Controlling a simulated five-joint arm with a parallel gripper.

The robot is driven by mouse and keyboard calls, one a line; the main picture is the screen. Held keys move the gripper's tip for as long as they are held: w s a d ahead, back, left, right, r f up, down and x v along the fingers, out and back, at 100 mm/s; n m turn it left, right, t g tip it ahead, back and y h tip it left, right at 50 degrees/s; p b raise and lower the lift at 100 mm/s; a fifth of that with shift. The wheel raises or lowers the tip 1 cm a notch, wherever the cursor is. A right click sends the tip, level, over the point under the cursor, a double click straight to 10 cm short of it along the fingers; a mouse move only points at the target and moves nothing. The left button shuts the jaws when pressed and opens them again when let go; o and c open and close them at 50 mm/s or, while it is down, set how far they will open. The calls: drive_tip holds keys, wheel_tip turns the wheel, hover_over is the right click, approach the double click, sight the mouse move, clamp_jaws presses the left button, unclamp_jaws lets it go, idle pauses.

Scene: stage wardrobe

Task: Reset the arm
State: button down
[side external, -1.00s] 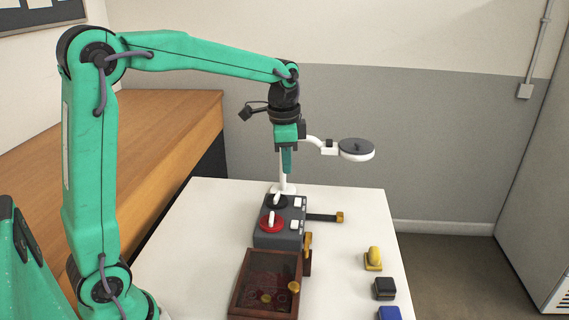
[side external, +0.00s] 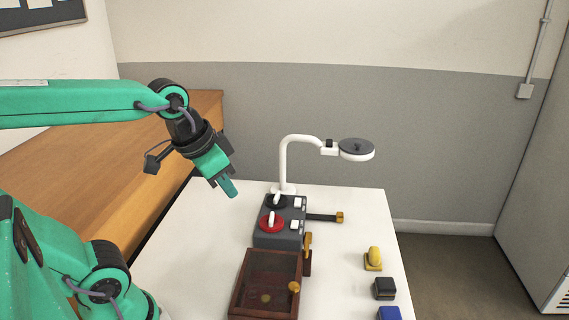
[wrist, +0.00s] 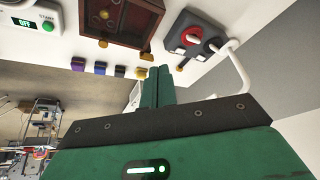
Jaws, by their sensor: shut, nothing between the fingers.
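My gripper (side external: 230,190) is green, with its fingers together and nothing held. In the side external view it hangs tilted in the air, left of the grey control box and above the white table (side external: 190,250). It touches nothing that I can see. In the wrist view the two green fingers (wrist: 159,85) lie side by side, pointing toward the table things.
The grey box (side external: 267,238) with red and black dials stands behind a brown wooden box (side external: 238,285). A white lamp (side external: 283,160) rises behind it. Yellow (side external: 373,260), black (side external: 384,289) and blue (side external: 389,314) blocks sit at right. The table's left side is clear.

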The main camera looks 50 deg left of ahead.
drive_tip(key=shift+s+d+f+n+t, duration=0.1)
drive_tip(key=shift+s+f+n+t, duration=0.2)
drive_tip(key=shift+s, duration=0.4)
drive_tip(key=shift+s+d+f+n+t, duration=0.1)
drive_tip(key=shift+s+f+n, duration=0.25)
drive_tip(key=shift+s, duration=0.35)
